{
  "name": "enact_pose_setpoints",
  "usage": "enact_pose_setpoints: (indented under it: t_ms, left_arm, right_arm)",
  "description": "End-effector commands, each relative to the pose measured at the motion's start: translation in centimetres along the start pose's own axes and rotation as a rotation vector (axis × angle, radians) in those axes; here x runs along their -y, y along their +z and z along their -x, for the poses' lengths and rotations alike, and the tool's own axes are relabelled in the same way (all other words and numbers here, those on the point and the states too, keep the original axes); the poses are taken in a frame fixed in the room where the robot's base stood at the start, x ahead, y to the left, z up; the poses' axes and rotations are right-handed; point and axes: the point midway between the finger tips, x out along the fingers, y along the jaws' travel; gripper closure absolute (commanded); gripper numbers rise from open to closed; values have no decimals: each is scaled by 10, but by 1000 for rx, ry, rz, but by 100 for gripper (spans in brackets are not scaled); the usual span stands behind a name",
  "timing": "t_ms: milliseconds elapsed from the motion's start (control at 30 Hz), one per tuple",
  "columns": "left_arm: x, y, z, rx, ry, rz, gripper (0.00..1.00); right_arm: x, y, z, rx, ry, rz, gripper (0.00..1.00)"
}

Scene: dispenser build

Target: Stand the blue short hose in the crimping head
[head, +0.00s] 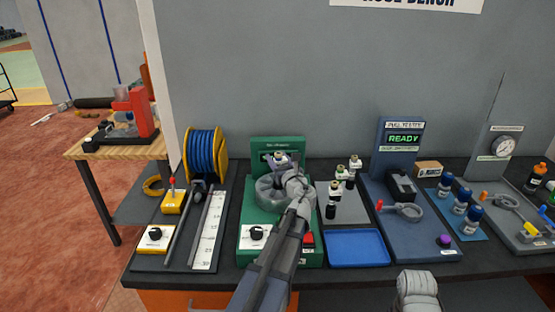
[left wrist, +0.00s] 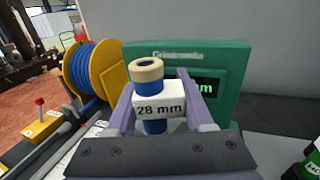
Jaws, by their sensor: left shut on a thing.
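The blue short hose (left wrist: 154,126) stands upright between the fingers of my left gripper (left wrist: 160,112), with a white "28 mm" label and a tan-rimmed top end. My left gripper (head: 281,164) is shut on it, and the hose top (head: 280,156) shows in the head view. The gripper is over the grey round crimping head (head: 267,194) of the green crimping machine (head: 250,210). The hose's lower end is hidden, so I cannot tell whether it is inside the head or above it. My right gripper is out of view; only a grey part of my right arm shows at the bottom.
A blue hose reel (head: 205,153) and a ruler (head: 208,230) are left of the machine. Fittings (head: 340,172) on a grey tray, an empty blue tray (head: 358,247) and a blue tester reading READY (head: 403,139) are to its right. The machine's screen (left wrist: 204,87) is behind the hose.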

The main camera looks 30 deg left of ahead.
Motion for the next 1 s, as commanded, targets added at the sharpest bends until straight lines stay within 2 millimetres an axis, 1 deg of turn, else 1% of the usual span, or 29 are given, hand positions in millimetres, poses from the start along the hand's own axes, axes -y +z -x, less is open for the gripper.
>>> enact_pose_setpoints:
  t_ms: [533, 1000]
  left_arm:
    - [0, 0, 0, 1, 0, -1, 100]
    - [0, -8, 0, 1, 0, -1, 100]
  right_arm:
    - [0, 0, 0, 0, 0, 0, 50]
    - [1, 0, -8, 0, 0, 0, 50]
